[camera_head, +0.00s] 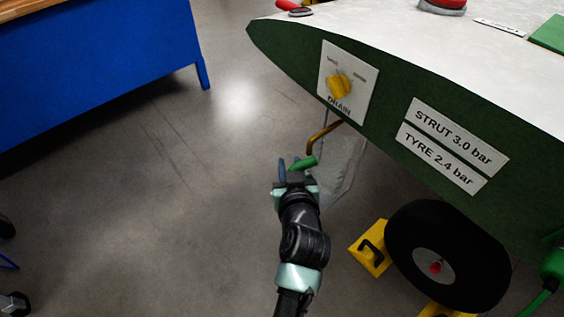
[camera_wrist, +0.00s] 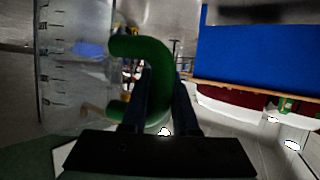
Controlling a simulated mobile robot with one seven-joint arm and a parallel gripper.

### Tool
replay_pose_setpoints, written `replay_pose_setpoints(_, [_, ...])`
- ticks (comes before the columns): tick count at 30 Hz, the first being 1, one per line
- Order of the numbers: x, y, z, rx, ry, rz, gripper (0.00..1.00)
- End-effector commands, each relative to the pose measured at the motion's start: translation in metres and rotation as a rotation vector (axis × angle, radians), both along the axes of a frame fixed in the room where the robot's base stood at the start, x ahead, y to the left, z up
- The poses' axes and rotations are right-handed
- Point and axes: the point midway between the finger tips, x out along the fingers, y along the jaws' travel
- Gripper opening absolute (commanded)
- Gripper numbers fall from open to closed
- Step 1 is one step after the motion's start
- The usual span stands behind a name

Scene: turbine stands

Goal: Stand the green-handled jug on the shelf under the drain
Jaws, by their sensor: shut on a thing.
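The clear jug (camera_head: 343,165) is under the drain's brass pipe (camera_head: 322,136), beside the green hull-like body. Its green handle (camera_head: 303,163) points toward my gripper (camera_head: 291,166). In the wrist view the handle (camera_wrist: 152,52) lies between the two fingers of my gripper (camera_wrist: 160,105), which is shut on it. The clear jug wall with graduation marks (camera_wrist: 75,85) fills the left of that view. The jug looks close to upright. I cannot make out the shelf or whether the jug's base touches it. The drain panel (camera_head: 347,83) carries a yellow knob (camera_head: 339,87).
A black tyre (camera_head: 450,255) with yellow chocks (camera_head: 369,250) stands at lower right. A blue bench (camera_head: 95,65) is at upper left. The hull's lower edge overhangs close to the jug. The grey floor (camera_head: 140,210) to the left is mostly clear.

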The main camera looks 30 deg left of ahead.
Motion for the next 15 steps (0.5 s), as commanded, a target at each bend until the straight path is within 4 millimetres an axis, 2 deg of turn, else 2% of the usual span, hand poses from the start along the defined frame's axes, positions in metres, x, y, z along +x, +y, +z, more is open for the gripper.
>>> replay_pose_setpoints(1, [-0.001,0.006,0.003,0.001,-0.003,0.008,0.0])
replay_pose_setpoints(8, [-0.001,0.009,-0.004,0.0,-0.003,0.009,0.0])
replay_pose_setpoints(15, [-0.002,0.01,-0.03,-0.001,0.0,0.012,0.0])
